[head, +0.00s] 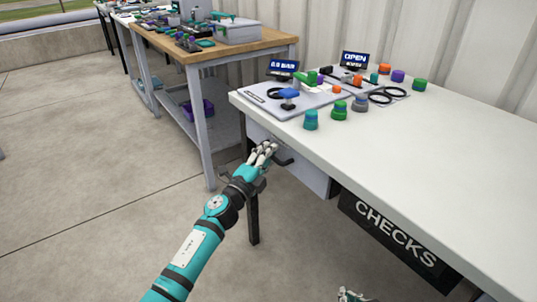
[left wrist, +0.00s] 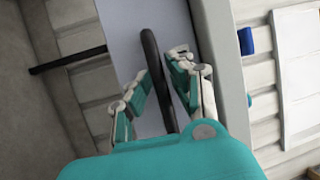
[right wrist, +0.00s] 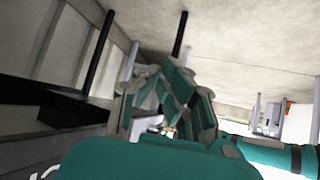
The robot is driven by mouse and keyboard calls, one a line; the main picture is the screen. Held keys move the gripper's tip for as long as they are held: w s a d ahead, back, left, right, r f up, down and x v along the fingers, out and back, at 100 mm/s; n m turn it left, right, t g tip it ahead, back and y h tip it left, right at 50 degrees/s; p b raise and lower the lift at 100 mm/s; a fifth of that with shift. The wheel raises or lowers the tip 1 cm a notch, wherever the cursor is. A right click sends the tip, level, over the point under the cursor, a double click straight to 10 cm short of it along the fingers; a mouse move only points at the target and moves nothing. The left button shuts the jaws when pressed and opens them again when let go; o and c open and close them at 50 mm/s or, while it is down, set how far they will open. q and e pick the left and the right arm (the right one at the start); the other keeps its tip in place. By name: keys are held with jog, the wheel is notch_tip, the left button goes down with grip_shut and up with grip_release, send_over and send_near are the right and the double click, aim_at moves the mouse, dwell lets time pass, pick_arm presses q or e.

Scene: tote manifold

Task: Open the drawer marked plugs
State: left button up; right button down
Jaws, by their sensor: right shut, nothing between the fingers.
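A pale grey drawer (head: 305,172) with a dark bar handle (head: 285,161) is under the near left end of the white workbench. No "plugs" marking can be read on it. My left gripper (head: 266,150) is at this handle. In the left wrist view the black handle (left wrist: 158,75) runs between the fingers of my open left gripper (left wrist: 164,80), against the pale drawer front (left wrist: 118,25). Whether the fingers touch the handle is unclear. My right gripper (right wrist: 178,85) is shut and empty; its tip shows at the bottom edge of the head view (head: 350,296).
A black drawer front marked CHECKS (head: 395,232) is to the right under the white bench top (head: 440,150). Coloured knobs and two small display panels stand on the bench. A wooden-topped table (head: 185,55) with trays is behind. The floor at left is clear.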

pick_arm(q)
grip_shut()
jog(key=shift+a+f, duration=0.1)
